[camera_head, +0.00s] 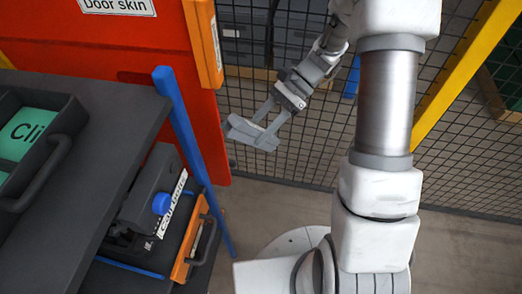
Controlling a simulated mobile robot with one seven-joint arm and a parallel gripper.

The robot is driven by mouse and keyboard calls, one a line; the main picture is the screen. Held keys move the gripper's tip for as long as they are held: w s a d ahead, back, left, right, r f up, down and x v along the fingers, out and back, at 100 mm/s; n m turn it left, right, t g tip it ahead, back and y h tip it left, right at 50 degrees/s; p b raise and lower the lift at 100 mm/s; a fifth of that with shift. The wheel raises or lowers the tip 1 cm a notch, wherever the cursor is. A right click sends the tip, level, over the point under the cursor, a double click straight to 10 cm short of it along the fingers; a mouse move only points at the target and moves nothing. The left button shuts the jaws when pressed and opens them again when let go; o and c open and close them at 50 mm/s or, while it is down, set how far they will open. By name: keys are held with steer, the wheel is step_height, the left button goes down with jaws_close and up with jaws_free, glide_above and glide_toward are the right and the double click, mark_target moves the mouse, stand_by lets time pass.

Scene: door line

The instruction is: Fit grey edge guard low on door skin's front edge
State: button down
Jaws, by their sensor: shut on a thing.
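The door skin (115,50) is the large orange-red panel at upper left, with a "Door skin" label on it. Its right edge runs down the picture to the left of my gripper. My gripper (268,117) is shut on the grey edge guard (248,134), a short light-grey bar held across the fingertips. The guard's left end appears right beside the door skin's lower right edge. I cannot tell from this view whether they touch. An orange strip (203,42) with a label sits higher on the same edge.
A dark cart (110,105) with a blue post (190,150) stands at left, in front of the door skin. It carries a bin (62,125) with a green card and a dark clamp-like tool (152,190). Mesh fencing (310,160) and a yellow post (455,75) stand behind.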

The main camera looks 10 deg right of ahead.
step_height(320, 180, down, 4)
steer(key=m+t+y+b, duration=0.3)
steer(key=m+y, duration=0.1)
steer(key=m+t+y+b, duration=0.3)
steer(key=m+t+b, duration=0.2)
steer(key=t, duration=0.3)
glide_toward(222, 133)
steer(key=shift+x, duration=2.4)
steer(key=shift+x, duration=1.65)
steer(key=shift+w+d+f, duration=0.1)
steer(key=shift+c, duration=1.5)
jaws_free()
steer(key=p+v, duration=0.1)
steer(key=v, duration=1.6)
steer(key=shift+d+f, duration=0.15)
steer(key=shift+d, duration=0.15)
